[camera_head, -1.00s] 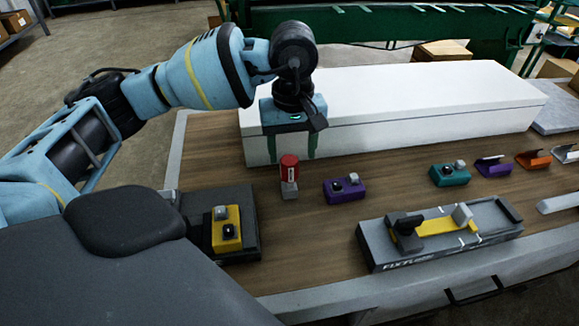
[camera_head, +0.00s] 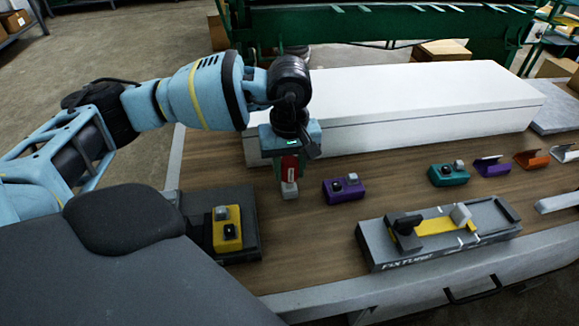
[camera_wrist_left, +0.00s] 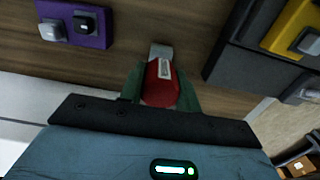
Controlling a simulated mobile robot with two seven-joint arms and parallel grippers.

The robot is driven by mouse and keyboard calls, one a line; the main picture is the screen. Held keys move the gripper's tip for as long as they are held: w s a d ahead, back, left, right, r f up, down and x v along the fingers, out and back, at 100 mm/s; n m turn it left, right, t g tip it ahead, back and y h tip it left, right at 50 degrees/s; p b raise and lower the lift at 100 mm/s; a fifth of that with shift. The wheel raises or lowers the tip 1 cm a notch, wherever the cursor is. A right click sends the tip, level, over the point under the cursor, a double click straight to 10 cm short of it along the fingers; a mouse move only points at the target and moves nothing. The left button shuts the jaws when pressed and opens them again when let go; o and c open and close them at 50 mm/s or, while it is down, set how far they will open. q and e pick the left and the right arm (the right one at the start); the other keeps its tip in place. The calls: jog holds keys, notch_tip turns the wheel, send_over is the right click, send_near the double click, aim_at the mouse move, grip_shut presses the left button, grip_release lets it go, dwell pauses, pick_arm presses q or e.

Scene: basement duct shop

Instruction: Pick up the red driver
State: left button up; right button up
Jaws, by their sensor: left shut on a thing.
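The red driver (camera_head: 290,168) stands upright on the wooden bench, its red handle up and its grey tip end down. My left gripper (camera_head: 290,170) has come down over it from above, with one green finger on each side of the red handle. In the left wrist view, the red driver (camera_wrist_left: 161,86) sits between the green fingers of my left gripper (camera_wrist_left: 160,92), which are shut on it. The grey end appears to be at the bench top; I cannot tell whether it touches. My right gripper is not in view.
A purple block (camera_head: 344,189) is close to the right of the driver. A dark tray (camera_head: 247,250) with a yellow block (camera_head: 226,228) is at front left. A long white box (camera_head: 420,100) lies behind. A grey fixture (camera_head: 385,258) is at front right, a teal block (camera_head: 449,174) beyond.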

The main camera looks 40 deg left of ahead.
pick_arm(q)
grip_shut()
jog(key=shift+r, duration=0.1)
notch_tip(320, 180, up, 10)
jog(key=shift+f, duration=0.1)
dwell(0.4)
